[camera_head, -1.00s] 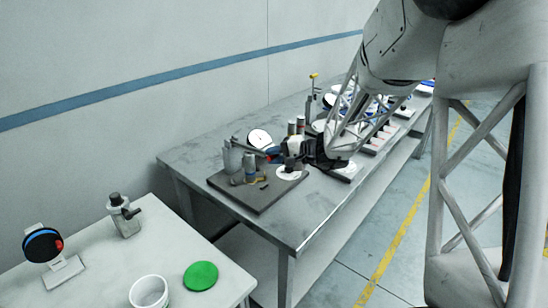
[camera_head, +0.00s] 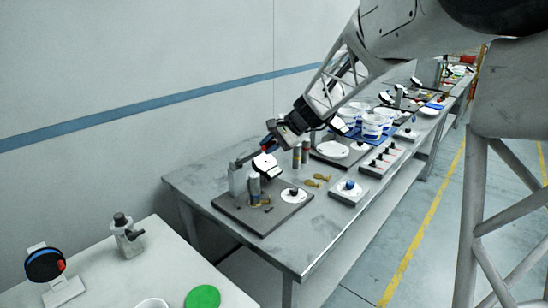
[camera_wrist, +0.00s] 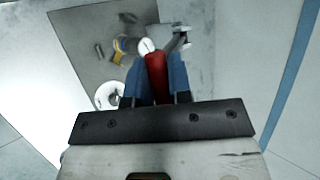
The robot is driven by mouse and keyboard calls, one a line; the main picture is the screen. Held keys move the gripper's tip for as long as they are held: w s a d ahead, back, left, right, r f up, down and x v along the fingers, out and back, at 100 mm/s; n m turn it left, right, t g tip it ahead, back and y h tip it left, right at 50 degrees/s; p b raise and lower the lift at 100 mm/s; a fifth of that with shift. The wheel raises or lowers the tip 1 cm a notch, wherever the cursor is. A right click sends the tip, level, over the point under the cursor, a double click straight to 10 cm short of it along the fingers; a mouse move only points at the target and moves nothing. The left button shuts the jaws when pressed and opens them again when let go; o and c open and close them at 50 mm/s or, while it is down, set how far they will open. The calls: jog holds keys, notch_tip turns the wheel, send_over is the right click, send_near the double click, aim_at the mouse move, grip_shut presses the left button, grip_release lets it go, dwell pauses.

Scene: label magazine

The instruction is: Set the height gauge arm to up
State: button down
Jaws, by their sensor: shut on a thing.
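The height gauge stands on a dark plate (camera_head: 229,216) on the long bench, with a grey post (camera_head: 237,179) at the plate's back left. A grey arm (camera_head: 248,156) runs from the post's top, slanting slightly up towards my gripper. My gripper (camera_head: 268,147) is above the plate, beside a white dial (camera_head: 266,167). In the wrist view its blue fingers (camera_wrist: 158,78) are shut on a red grip (camera_wrist: 156,75). A grey bar (camera_wrist: 180,42) and the post's end show just beyond the grip. The join between grip and arm is hidden.
The plate also bears a grey cylinder (camera_head: 254,188) and a white disc with a dark knob (camera_head: 293,195). A side table (camera_head: 120,275) with a green disc (camera_head: 203,297) is at front left.

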jog(key=w+a+r+g+h, duration=0.1)
jog(key=w+a+r, duration=0.1)
jog(key=w+a+r+m+g+h, duration=0.1)
jog(key=w+a+r+h, duration=0.1)
jog(key=r, duration=0.1)
jog(key=shift+w+a+g, duration=0.2)
jog(key=shift+a+g, duration=0.05)
jog(key=shift+g, duration=0.15)
jog(key=w+a+r+g+h, duration=0.2)
jog(key=w+a+h, duration=0.1)
jog(key=w+a, duration=0.3)
jog(key=shift+r+m+g, duration=0.2)
jog(key=shift+m+g, duration=0.1)
jog(key=shift+m, duration=0.1)
jog(key=c, duration=1.1)
grip_release()
jog(key=shift+r, duration=0.1)
jog(key=shift+r, duration=0.1)
jog(key=shift+v, duration=3.8)
